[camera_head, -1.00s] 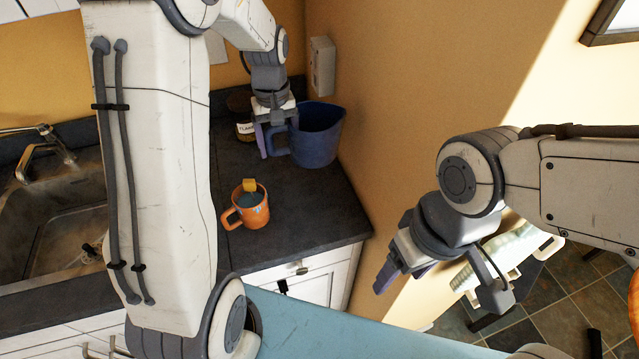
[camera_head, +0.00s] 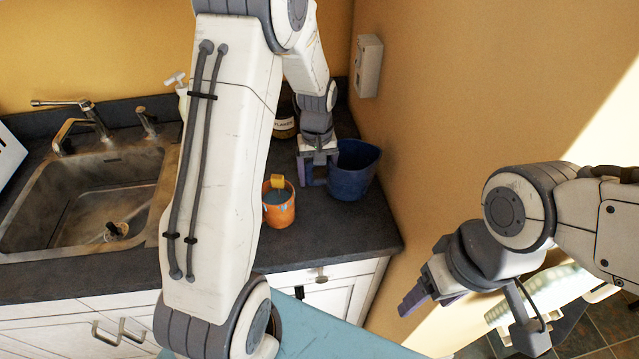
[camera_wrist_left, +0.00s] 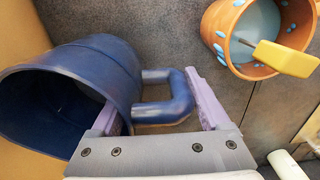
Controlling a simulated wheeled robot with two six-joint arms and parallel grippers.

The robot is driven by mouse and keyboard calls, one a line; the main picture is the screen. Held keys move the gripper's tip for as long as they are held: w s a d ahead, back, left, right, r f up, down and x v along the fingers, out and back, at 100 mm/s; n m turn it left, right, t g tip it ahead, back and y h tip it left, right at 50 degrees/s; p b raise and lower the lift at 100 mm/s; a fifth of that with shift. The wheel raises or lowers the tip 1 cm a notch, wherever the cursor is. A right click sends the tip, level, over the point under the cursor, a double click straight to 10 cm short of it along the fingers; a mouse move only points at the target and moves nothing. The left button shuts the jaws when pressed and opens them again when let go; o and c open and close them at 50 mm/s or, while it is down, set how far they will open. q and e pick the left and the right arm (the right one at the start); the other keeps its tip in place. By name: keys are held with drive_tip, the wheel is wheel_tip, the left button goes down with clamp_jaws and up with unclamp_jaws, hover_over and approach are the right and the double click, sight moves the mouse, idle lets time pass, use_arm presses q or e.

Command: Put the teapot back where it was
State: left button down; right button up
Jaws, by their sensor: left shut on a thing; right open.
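The blue teapot (camera_head: 355,172), open-topped and jug-like, is at the back right of the dark counter, close to the yellow wall. Its handle points left. My left gripper (camera_head: 316,172) is shut on that handle. In the left wrist view the teapot (camera_wrist_left: 70,75) shows its open mouth, and the handle (camera_wrist_left: 165,110) lies between my left gripper's fingers (camera_wrist_left: 160,112). Whether its base touches the counter I cannot tell. My right gripper (camera_head: 428,298) is open and empty, in front of the wall at right.
An orange mug (camera_head: 280,212) with a yellow item in it stands just left of the teapot; it is also in the wrist view (camera_wrist_left: 228,62). A dark labelled jar (camera_head: 285,126) stands behind. The sink (camera_head: 85,200) is at left. The front right counter is clear.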

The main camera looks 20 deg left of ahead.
use_arm(q)
drive_tip(key=shift+f, duration=1.7)
drive_tip(key=shift+f, duration=0.1)
unclamp_jaws()
wheel_tip(320, 180, up, 12)
drive_tip(key=shift+r+b, duration=0.1)
drive_tip(key=shift+b, duration=0.3)
drive_tip(key=shift+s+d+r, duration=0.1)
drive_tip(key=shift+s+d, duration=0.05)
drive_tip(key=shift+d, duration=0.1)
drive_tip(key=s+d+r+m, duration=0.2)
drive_tip(key=s+d+m, duration=0.2)
drive_tip(key=s+d, duration=0.3)
drive_tip(key=s+d+r+m, duration=0.2)
drive_tip(key=s+d+m, duration=0.2)
drive_tip(key=s+d, duration=0.3)
drive_tip(key=s+d+m, duration=0.2)
drive_tip(key=s+m, duration=0.1)
drive_tip(key=s, duration=0.2)
drive_tip(key=s+d+f+m+h, duration=0.1)
drive_tip(key=s+d+m, duration=0.1)
drive_tip(key=s, duration=0.4)
drive_tip(key=shift+s+d+m, duration=0.15)
drive_tip(key=shift+d+m, duration=0.2)
drive_tip(key=shift+m, duration=0.25)
